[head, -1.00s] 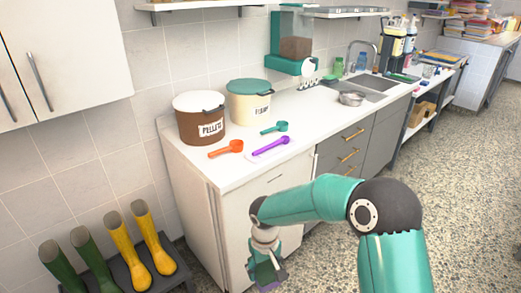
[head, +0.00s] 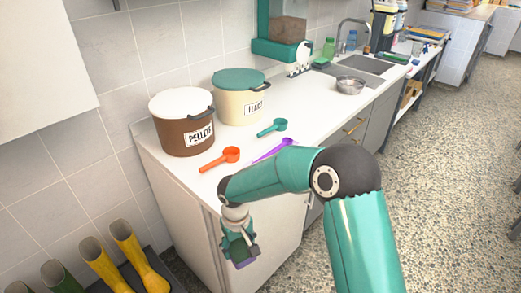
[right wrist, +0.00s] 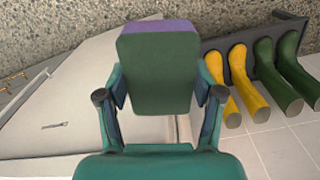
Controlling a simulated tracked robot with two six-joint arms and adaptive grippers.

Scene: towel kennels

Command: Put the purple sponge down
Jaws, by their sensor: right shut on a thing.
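The purple sponge shows in the right wrist view (right wrist: 158,70) as a block with a dark green face and a purple top layer. My right gripper (right wrist: 158,98) is shut on it, with one finger on each side. In the head view the right gripper (head: 240,250) hangs in front of the white counter cabinet, below the counter top's height. A bit of the sponge's purple (head: 246,263) shows at its tips there. The sponge is clear of any surface. My left gripper is not in view.
The white counter (head: 190,172) holds a brown pellet bin (head: 182,125), a cream bin (head: 238,100), and orange (head: 220,160), teal (head: 272,128) and purple (head: 272,149) scoops. A metal bowl (head: 350,86) stands near the sink. Yellow boots (head: 135,258) stand at lower left. Bare counter lies between bowl and scoops.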

